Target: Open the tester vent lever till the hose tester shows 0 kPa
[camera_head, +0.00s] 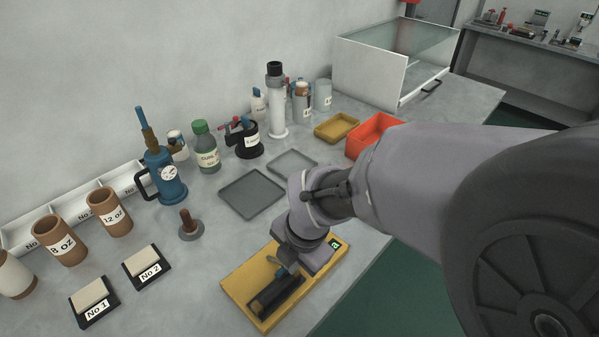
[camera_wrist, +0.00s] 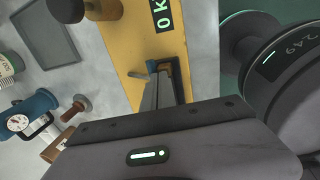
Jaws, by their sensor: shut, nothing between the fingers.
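The hose tester is a yellow base plate (camera_head: 237,283) with a black fixture (camera_head: 277,294) at the front of the bench. Its green display (camera_head: 334,244) is partly covered by my arm in the head view. In the wrist view the display (camera_wrist: 162,14) is turned sideways and reads "0 K", its end cut off by the frame edge. A small grey lever-like piece (camera_wrist: 139,75) sticks out beside my fingers; I cannot tell for certain that it is the vent lever. My gripper (camera_wrist: 158,82) is shut and empty, low over the plate, close to that piece.
A dark tray (camera_head: 252,193), a peg on a round base (camera_head: 189,227) and two labelled blocks, No 1 (camera_head: 94,302) and No 2 (camera_head: 147,266), lie left of the tester. A blue pump (camera_head: 168,187), bottles and brown cups stand behind. The bench edge is close on the right.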

